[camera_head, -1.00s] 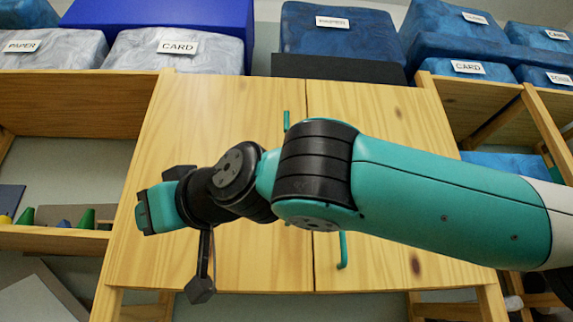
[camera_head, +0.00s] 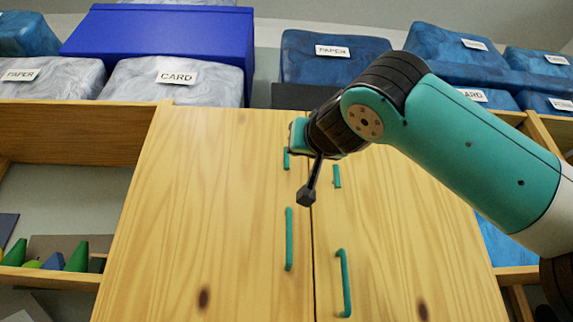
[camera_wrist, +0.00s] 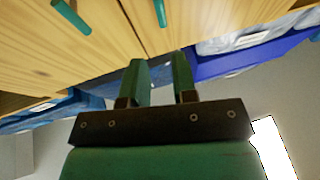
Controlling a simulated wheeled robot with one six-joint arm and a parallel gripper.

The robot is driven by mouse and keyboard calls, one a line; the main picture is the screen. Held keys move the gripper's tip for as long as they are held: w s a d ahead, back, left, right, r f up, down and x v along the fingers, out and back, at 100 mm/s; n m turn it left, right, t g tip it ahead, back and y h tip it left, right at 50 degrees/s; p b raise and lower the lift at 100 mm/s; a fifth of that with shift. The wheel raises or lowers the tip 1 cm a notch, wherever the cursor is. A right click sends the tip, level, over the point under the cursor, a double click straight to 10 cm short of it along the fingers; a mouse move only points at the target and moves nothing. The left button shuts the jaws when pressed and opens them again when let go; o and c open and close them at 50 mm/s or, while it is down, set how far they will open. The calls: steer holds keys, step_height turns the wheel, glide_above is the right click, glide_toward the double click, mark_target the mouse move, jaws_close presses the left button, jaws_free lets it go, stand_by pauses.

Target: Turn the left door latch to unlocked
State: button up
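The left door latch (camera_head: 286,158) is a small teal bar standing roughly upright high on the left wooden door. My gripper (camera_head: 297,135) is just above it in the head view, partly covering its surroundings; its fingertips are hard to make out there. In the wrist view, which is turned over, my gripper (camera_wrist: 160,68) is open, with two green fingers apart and nothing between them. The left latch (camera_wrist: 160,12) shows beyond the fingertips at the top edge, apart from them. The right latch (camera_wrist: 70,15) shows farther left.
The right latch also shows in the head view (camera_head: 337,176). Long teal handles hang below, on the left door (camera_head: 289,240) and the right door (camera_head: 345,283). Boxes stand on top, including a solid blue one (camera_head: 150,40) and a card box (camera_head: 175,78). The left door's lower front is clear.

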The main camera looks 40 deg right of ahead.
mark_target(287, 158)
steer(key=p+x, duration=0.7)
steer(key=x, duration=0.7)
steer(key=shift+a+r, duration=0.1)
steer(key=shift+r, duration=0.1)
steer(key=shift+w+p, duration=0.25)
steer(key=shift+p, duration=0.05)
jaws_close()
